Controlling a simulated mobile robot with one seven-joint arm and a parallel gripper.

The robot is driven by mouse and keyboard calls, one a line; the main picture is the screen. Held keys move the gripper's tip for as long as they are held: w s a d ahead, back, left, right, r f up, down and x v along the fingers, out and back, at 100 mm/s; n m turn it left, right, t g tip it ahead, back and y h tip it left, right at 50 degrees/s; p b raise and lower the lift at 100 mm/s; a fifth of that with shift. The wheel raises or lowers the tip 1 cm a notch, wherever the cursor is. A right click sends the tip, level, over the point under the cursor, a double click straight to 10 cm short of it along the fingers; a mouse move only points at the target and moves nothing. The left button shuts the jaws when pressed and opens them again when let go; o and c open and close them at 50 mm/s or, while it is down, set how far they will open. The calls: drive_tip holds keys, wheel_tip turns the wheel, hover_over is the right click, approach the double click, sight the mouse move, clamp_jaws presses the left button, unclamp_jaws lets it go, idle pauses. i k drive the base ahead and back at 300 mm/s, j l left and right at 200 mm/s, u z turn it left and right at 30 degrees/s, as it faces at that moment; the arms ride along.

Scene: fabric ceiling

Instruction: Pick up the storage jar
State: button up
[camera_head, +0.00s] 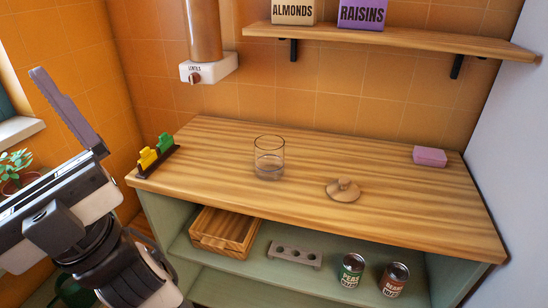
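The storage jar (269,158) is a clear, open-topped glass cylinder. It stands upright near the middle of the wooden counter (390,165). A round wooden lid with a knob (344,190) lies apart from it, to the right and nearer the front. My gripper (66,108) is at the left edge of the view, well left of the jar and not touching it. One grey finger shows at the outer end of the hand, with no other finger beside it. The other finger is outside the view. The gripper looks open, and no held object is visible.
Yellow and green clips (157,151) stand in a dark holder at the counter's left end. A pink block (430,156) lies at the right. A lentils dispenser (207,67) hangs above and behind the jar. A wooden shelf (400,38) holds boxes. Cans (352,270) stand below.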

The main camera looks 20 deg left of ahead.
sight(270, 158)
drive_tip(key=i+j+z, duration=0.1)
drive_tip(key=j+z, duration=0.95)
drive_tip(key=j, duration=0.15)
